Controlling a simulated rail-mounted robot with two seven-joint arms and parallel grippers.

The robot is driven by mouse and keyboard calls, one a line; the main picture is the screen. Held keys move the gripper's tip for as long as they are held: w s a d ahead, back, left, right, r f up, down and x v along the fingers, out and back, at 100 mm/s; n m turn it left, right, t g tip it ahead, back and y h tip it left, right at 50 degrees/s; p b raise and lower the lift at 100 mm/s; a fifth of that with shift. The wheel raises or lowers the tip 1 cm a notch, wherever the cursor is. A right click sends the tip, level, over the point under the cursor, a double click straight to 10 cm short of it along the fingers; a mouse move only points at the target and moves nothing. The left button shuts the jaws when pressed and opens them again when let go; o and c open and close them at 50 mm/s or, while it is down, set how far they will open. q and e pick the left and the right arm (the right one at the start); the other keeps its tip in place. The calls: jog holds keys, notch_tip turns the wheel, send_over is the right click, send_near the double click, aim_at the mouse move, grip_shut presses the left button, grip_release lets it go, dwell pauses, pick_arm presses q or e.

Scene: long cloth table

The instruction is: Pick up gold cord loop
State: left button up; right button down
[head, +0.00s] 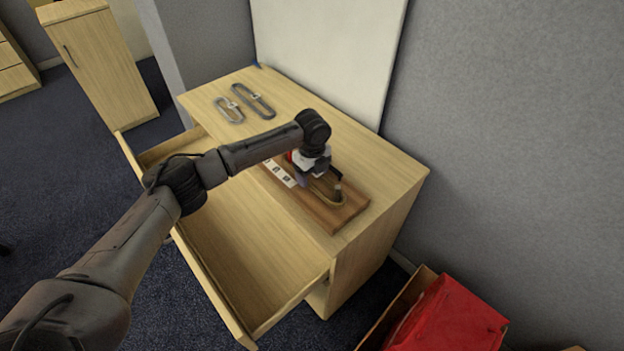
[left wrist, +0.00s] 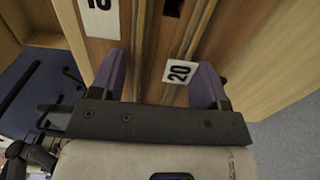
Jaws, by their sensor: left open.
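The gold cord loop (head: 328,201) lies on a brown wooden board (head: 347,213) on top of the cabinet in the head view. Part of it is hidden behind my left gripper (head: 320,185). My left gripper is low over the board, at the loop, with its fingers apart. In the left wrist view the two purple fingers of my left gripper (left wrist: 159,78) are spread above the board, with a "20" label (left wrist: 180,72) between them. I cannot clearly make out the loop in that view, or whether the fingers touch it. My right gripper is not in view.
Two grey loops, a smaller one (head: 229,110) and a larger one (head: 254,101), lie at the back left of the cabinet top. An open, empty drawer (head: 238,265) juts out in front. A pale panel (head: 330,55) stands behind. A red object (head: 448,318) is at the lower right.

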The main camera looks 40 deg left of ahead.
pick_arm(q)
jog(key=shift+f, duration=0.25)
jog(key=c, duration=0.6)
